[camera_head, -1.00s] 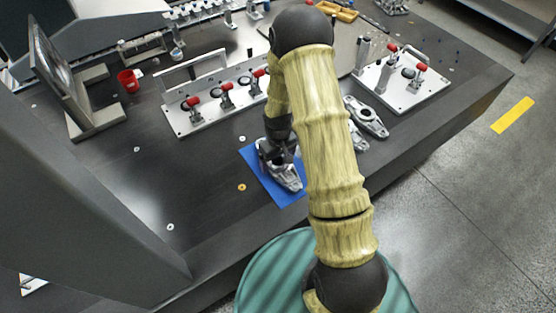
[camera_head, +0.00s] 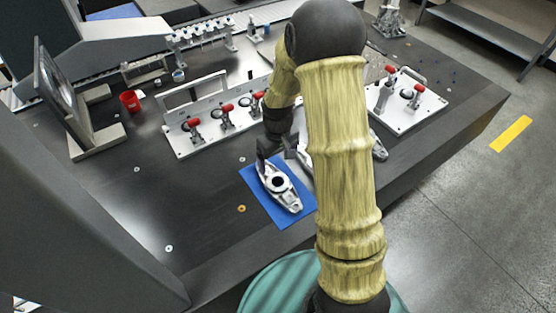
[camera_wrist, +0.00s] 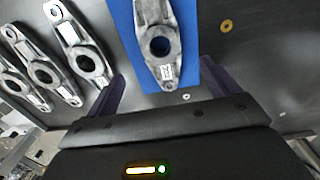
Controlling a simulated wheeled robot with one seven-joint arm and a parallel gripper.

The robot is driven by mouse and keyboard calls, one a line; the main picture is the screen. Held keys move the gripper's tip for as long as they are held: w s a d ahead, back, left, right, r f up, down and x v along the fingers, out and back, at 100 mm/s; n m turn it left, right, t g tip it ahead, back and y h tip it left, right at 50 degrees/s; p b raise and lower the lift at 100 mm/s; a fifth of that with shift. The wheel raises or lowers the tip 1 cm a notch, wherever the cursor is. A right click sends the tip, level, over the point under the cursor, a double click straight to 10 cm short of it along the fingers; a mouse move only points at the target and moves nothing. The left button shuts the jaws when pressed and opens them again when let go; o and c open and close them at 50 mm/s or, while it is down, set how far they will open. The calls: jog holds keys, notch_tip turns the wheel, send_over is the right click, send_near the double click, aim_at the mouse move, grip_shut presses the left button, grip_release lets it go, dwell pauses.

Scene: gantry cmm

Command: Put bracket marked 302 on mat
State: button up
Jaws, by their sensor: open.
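A grey metal bracket (camera_head: 279,182) lies flat on the blue mat (camera_head: 294,217). In the wrist view the bracket (camera_wrist: 148,42) has a large round hole and a white label too small to read, and the mat (camera_wrist: 187,60) shows around it. My gripper (camera_head: 272,147) is just above and behind the bracket's far end, apart from it. In the wrist view my gripper's fingers (camera_wrist: 160,88) are spread and empty, one to each side of the bracket's near end. Several more brackets (camera_wrist: 42,72) lie off the mat at the left of the wrist view; their numbers are unreadable.
A plate with red-handled clamps (camera_head: 215,130) stands behind the mat, and another clamp fixture (camera_head: 405,105) stands to the right. A red cup (camera_head: 130,101) is at the left. A brass washer (camera_head: 241,209) lies beside the mat. The dark table left of the mat is mostly clear.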

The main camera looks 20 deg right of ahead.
dwell(0.3)
jog(key=s+r+m+t, duration=0.2)
jog(key=s+r+m, duration=0.1)
jog(key=s+r, duration=0.8)
jog(key=s, duration=0.3)
jog(key=shift+s+m+t, duration=0.3)
jog(key=shift+s, duration=0.05)
